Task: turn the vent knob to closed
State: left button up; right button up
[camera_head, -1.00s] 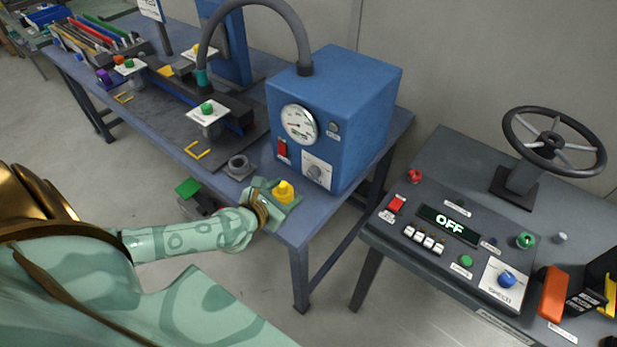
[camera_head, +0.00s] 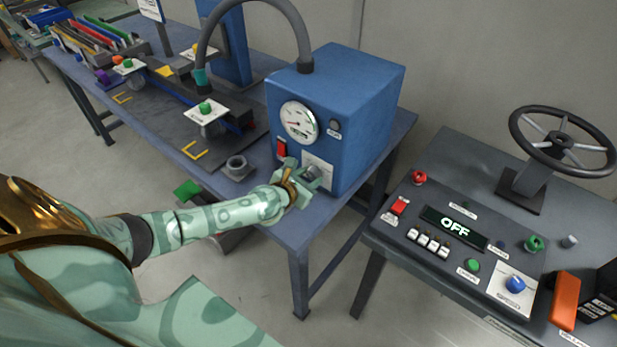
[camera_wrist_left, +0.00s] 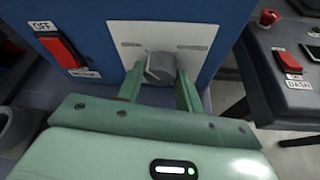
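The vent knob (camera_wrist_left: 161,66) is a grey round knob on a white plate (camera_wrist_left: 197,38) on the front of the blue box (camera_head: 345,110). A pale line shows on the knob's left side; small print stands at the plate's upper left and right, too small to read surely. In the head view the knob (camera_head: 312,172) is partly covered by my left gripper (camera_head: 307,175). In the left wrist view the open fingers of my left gripper (camera_wrist_left: 160,76) stand on either side of the knob. I cannot tell whether they touch it. My right gripper is not in view.
A red switch (camera_wrist_left: 62,48) sits left of the plate, below a round gauge (camera_head: 299,122). A grey ring-shaped part (camera_head: 237,167) stands on the bench (camera_head: 220,190) to the left. A dark console (camera_head: 440,190) stands to the right, across a gap.

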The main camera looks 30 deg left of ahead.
pick_arm(q)
jog(key=c, duration=0.4)
